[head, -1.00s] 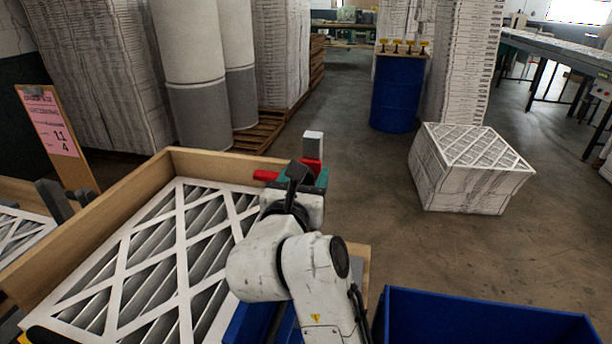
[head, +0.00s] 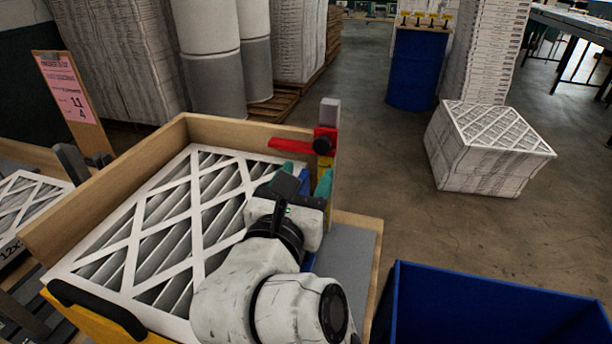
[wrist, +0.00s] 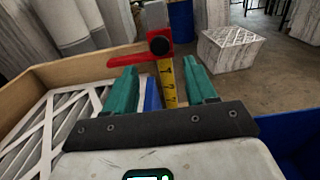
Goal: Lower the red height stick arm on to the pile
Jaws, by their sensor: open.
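The red height stick arm (head: 291,144) sticks out to the left from a red slider with a black knob (head: 323,145) on an upright post. The wrist view shows the red arm (wrist: 127,60) and the yellow ruled scale (wrist: 168,84) below the slider. The pile of white-framed filters (head: 150,222) lies in a wooden box, under and left of the arm. The arm appears above the pile; the gap is hard to judge. My gripper (head: 305,182) is open, its teal fingers (wrist: 163,84) apart and empty, just in front of the post and below the knob.
The wooden box wall (head: 110,170) rises behind and left of the pile. A blue bin (head: 490,305) stands at the front right. A boxed filter stack (head: 490,150) sits on the floor at right. A pink sign (head: 68,90) stands at left. Open floor lies beyond the post.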

